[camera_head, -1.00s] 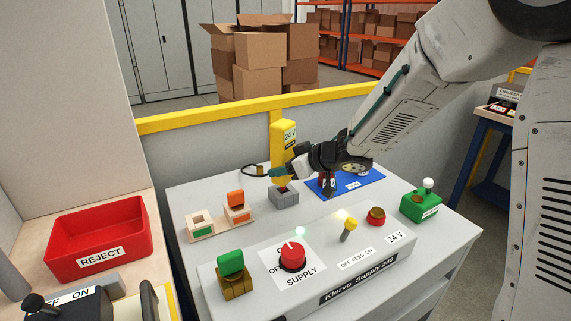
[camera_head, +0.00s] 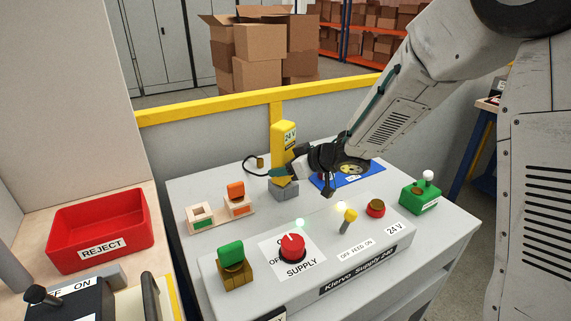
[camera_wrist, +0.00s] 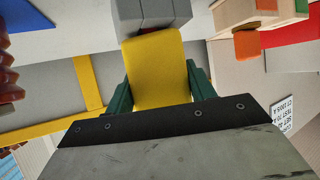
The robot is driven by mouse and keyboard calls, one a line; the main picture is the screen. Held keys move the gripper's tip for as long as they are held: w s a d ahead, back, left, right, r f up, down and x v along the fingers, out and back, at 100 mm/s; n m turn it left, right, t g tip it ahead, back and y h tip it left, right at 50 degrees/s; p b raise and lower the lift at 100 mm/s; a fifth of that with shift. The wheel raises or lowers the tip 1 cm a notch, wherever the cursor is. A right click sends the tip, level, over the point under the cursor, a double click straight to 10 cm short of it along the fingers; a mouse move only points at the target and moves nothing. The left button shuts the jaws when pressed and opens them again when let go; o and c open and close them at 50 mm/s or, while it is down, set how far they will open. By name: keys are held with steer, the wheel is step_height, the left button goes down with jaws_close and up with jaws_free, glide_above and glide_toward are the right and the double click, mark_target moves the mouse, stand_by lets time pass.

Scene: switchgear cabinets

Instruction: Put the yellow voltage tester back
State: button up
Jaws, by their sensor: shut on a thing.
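The yellow voltage tester (camera_head: 284,145), labelled 24 V, stands upright over a small grey block (camera_head: 285,191) on the supply bench. My gripper (camera_head: 292,172) is shut on the tester's lower part, reaching in from the right. The tester's lower end meets the top of the block; I cannot tell how deep it sits. In the wrist view the tester (camera_wrist: 158,65) lies between my green fingers (camera_wrist: 160,95), with the grey block (camera_wrist: 150,12) at its far end and a little red showing between them. A black lead loops to the tester's left.
A blue mat (camera_head: 350,178) lies behind my gripper. In front are the red SUPPLY knob (camera_head: 291,247), a yellow-tipped lever (camera_head: 349,217) and a green box (camera_head: 421,197). A yellow rail (camera_head: 200,117) runs behind.

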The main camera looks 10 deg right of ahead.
steer(key=shift+f, duration=0.1)
stand_by(0.3)
steer(key=o, duration=1.2)
steer(key=shift+o, duration=0.2)
steer(key=s+d+r+m+t+h, duration=0.4)
steer(key=d+r+h, duration=0.45)
steer(key=d, duration=0.65)
steer(key=s+d+r+m+g+h, duration=0.35)
steer(key=s+d, duration=0.45)
steer(key=s, duration=0.3)
steer(key=s+a+m+g+y, duration=0.1)
steer(key=s+a+g, duration=0.1)
steer(key=s, duration=1)
steer(key=s+a+f+m+g+y, duration=0.1)
steer(key=s+g, duration=0.4)
steer(key=s, duration=0.6)
steer(key=shift+s+a+f+y, duration=0.2)
steer(key=shift+s+a+y, duration=0.15)
steer(key=shift+s+y, duration=0.05)
